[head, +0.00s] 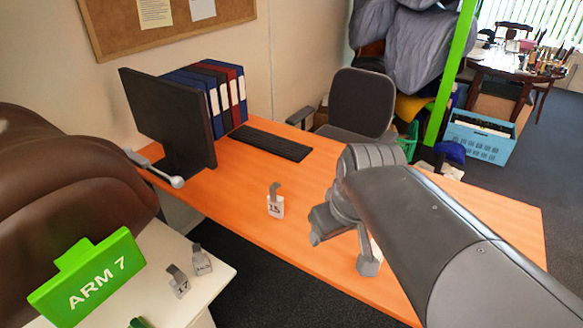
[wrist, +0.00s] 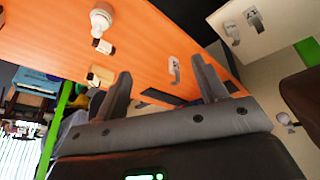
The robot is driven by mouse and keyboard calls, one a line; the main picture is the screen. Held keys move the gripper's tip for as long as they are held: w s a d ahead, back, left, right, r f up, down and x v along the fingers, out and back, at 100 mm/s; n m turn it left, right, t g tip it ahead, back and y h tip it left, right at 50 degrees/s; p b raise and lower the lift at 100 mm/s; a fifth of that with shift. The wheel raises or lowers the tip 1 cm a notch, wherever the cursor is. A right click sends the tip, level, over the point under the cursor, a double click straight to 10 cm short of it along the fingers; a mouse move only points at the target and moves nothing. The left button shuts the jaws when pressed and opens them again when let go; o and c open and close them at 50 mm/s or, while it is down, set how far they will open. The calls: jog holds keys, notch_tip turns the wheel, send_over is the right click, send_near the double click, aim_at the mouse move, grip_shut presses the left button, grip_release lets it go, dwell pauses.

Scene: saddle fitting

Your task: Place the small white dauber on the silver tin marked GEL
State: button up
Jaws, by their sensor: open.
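My gripper (head: 341,252) is open and empty above the orange desk; in the wrist view its two fingers (wrist: 161,68) stand wide apart. A small white round-topped piece (wrist: 101,17) sits on the desk at the top left of the wrist view. Two small pieces with pale and dark parts, one nearer (wrist: 103,46) and one yellowish (wrist: 98,79), are beside it. I cannot tell which piece is the dauber or the tin. No GEL marking is readable. My arm hides part of the desk in the head view.
A white tag with a grey hook (head: 275,204) stands on the orange desk (head: 235,190). A monitor (head: 165,120), keyboard (head: 270,143) and binders (head: 220,95) are behind.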

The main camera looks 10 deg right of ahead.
jog(key=shift+s+a+r+m+t, duration=0.2)
jog(key=shift+s+a+m, duration=0.15)
jog(key=shift+s, duration=0.25)
jog(key=shift+s+a+r+m+t, duration=0.1)
jog(key=shift+s+a+m+t, duration=0.1)
jog(key=shift+s+a+m, duration=0.3)
jog(key=shift+s+a+r+m+t, duration=0.1)
jog(key=shift+s+a+m+t, duration=0.15)
jog(key=shift+s, duration=0.4)
